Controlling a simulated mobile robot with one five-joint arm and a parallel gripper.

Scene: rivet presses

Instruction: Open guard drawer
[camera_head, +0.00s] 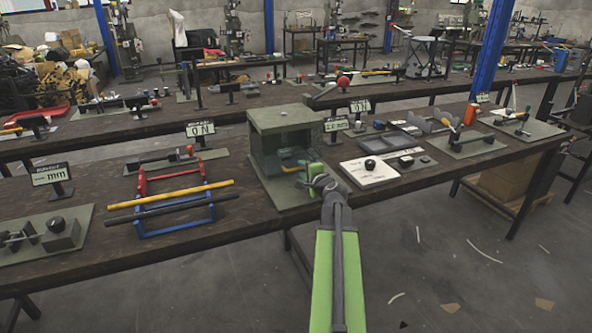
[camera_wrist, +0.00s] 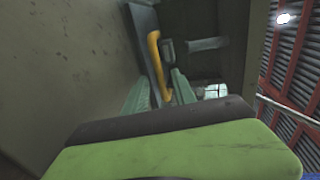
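The press housing (camera_head: 282,117) is a grey-green box with an open front, standing on a green base plate on the workbench. Inside it is a dark drawer front with a yellow handle (camera_head: 292,163). In the wrist view the yellow handle (camera_wrist: 155,62) is a long bar on a dark panel (camera_wrist: 143,35). My gripper (camera_head: 303,172) is at the housing's open front, by the handle. In the wrist view its two pale green fingers (camera_wrist: 160,88) stand apart, one on each side of the handle's near end. I cannot tell whether they touch it. My wrist hides part of the drawer.
A white board with a black knob (camera_head: 370,165) lies right of the housing. Red and blue stands with yellow and black bars (camera_head: 172,200) are to its left. The floor at front right is mostly clear.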

